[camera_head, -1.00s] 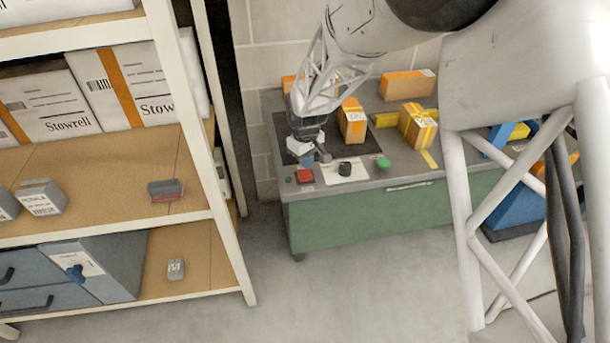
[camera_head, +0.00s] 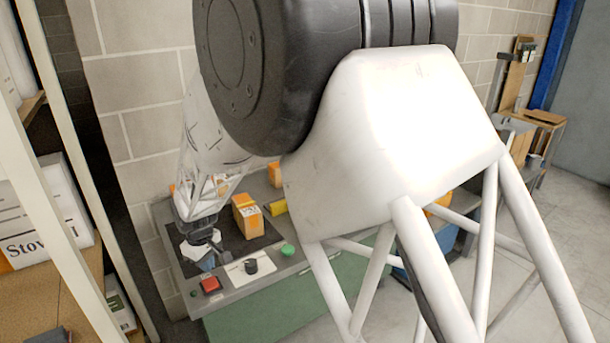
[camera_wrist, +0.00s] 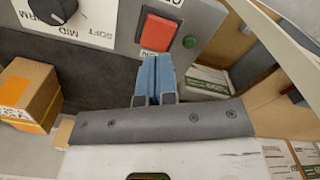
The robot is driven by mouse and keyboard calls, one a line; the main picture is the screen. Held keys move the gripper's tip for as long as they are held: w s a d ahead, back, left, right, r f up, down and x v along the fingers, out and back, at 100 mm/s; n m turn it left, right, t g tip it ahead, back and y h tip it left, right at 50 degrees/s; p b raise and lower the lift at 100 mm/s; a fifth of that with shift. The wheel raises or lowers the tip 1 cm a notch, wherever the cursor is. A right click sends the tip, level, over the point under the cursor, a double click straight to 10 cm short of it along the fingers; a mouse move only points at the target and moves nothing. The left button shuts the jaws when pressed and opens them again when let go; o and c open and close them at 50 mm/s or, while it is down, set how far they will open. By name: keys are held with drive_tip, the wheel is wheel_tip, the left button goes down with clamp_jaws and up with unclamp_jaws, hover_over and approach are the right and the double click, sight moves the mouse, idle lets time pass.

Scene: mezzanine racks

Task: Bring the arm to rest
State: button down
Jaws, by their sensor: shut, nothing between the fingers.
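My gripper (camera_head: 207,260) hangs over the near left part of the green bench (camera_head: 262,308), just behind the red button (camera_head: 210,284). In the wrist view its blue fingers (camera_wrist: 154,78) are together with nothing between them. They point at the panel with the red button (camera_wrist: 158,32), and I cannot tell whether they touch it. My arm runs up from the gripper and hides the right part of the bench in the head view.
A black knob (camera_head: 251,266) and a green button (camera_head: 288,249) sit on the bench's front edge. An orange box (camera_head: 247,217) stands behind them; one shows in the wrist view (camera_wrist: 30,92). A shelf rack (camera_head: 65,240) is close on the left. Floor is open at right.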

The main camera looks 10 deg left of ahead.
drive_tip(key=d+r+m, duration=0.2)
drive_tip(key=d+r, duration=0.4)
drive_tip(key=d, duration=0.5)
drive_tip(key=d+r+m+t, duration=0.1)
drive_tip(key=d+r+m, duration=0.2)
drive_tip(key=d+r, duration=0.55)
drive_tip(key=d+r+m, duration=0.2)
drive_tip(key=d+r, duration=0.2)
drive_tip(key=d, duration=1)
drive_tip(key=s+d+r+m+t, duration=0.1)
drive_tip(key=s+d+r+m, duration=0.3)
drive_tip(key=s+d, duration=1.9)
drive_tip(key=d+m, duration=0.2)
drive_tip(key=m, duration=0.2)
drive_tip(key=shift+r+t, duration=0.2)
drive_tip(key=shift+t, duration=0.1)
